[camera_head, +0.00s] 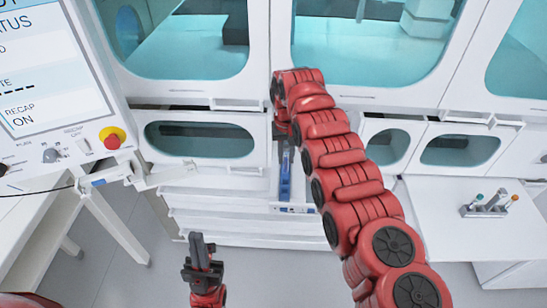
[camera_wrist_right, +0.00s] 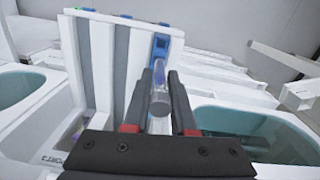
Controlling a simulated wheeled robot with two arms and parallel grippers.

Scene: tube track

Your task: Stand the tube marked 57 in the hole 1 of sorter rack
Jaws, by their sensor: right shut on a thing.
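My right gripper (camera_wrist_right: 158,95) is shut on a clear tube (camera_wrist_right: 159,82), seen nearly end-on between the two dark fingers in the right wrist view. No marking on it is readable. In the head view my right arm reaches up to the white machine and its red links mostly hide that gripper and the tube. A small grey rack (camera_head: 484,211), possibly the sorter rack, stands on the white table at the right and holds a few tubes with coloured caps. Its hole numbers are not readable. My left gripper (camera_head: 203,250) is low at the front, away from everything; its finger gap is unclear.
A blue-lined track (camera_head: 285,178) runs down the machine front beside my right arm. White machine panels with teal windows (camera_head: 200,140) fill the back. A control panel (camera_head: 50,90) with a red button stands at the left. The white table (camera_head: 440,235) has free room.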

